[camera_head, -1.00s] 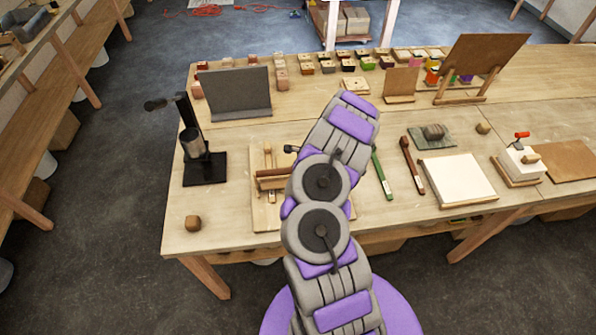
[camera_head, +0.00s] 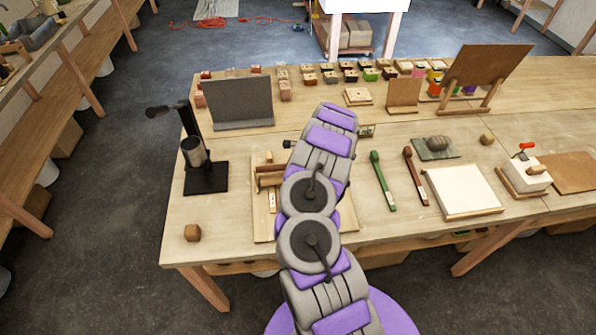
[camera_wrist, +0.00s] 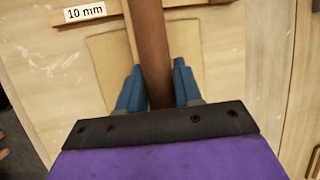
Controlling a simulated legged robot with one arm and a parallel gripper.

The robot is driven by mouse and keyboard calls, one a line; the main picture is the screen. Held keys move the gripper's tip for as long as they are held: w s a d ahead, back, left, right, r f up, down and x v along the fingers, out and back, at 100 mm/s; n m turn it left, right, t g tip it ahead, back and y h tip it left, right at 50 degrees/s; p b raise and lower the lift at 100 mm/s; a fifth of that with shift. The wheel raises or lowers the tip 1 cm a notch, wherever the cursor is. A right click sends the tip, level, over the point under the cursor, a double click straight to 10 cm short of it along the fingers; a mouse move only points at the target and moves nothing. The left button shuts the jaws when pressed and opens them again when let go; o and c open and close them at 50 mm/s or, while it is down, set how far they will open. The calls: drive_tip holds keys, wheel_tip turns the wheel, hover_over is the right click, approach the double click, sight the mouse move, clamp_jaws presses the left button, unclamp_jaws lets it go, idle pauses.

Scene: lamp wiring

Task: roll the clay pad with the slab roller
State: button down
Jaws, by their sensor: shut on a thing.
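In the wrist view, the brown wooden slab roller (camera_wrist: 150,45) runs between the two blue fingers of my gripper (camera_wrist: 158,75), which is shut on it. The pale tan clay pad (camera_wrist: 108,62) lies under and beside the roller. A wooden strip labelled "10 mm" (camera_wrist: 85,12) lies at the far side of the pad. In the head view, the roller's left end (camera_head: 268,180) shows over a wooden board (camera_head: 262,228). My arm hides the gripper, the pad and the rest of the roller there. I cannot tell whether the roller touches the pad.
Green (camera_head: 382,180) and brown (camera_head: 415,175) tools and a white slab (camera_head: 463,190) lie to the right. A grey panel (camera_head: 240,100) stands behind.

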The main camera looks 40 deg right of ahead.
drive_tip(key=shift+w+d+f+b, duration=0.15)
drive_tip(key=shift+w+d, duration=0.15)
drive_tip(key=shift+w, duration=0.15)
drive_tip(key=shift+w+d+r+b, duration=0.15)
drive_tip(key=shift+w+d, duration=0.1)
drive_tip(key=shift+w, duration=0.2)
drive_tip(key=shift+w+d+r, duration=0.1)
drive_tip(key=shift+w+d, duration=0.3)
drive_tip(key=shift+w, duration=0.3)
drive_tip(key=shift+w+d+f+b, duration=0.2)
drive_tip(key=shift+w+d+b, duration=0.4)
drive_tip(key=shift+w+b, duration=0.15)
drive_tip(key=shift+w+d+b, duration=0.35)
drive_tip(key=shift+w+b, duration=0.05)
drive_tip(key=shift+w, duration=0.15)
drive_tip(key=shift+r, duration=0.1)
drive_tip(key=shift+s+a, duration=0.1)
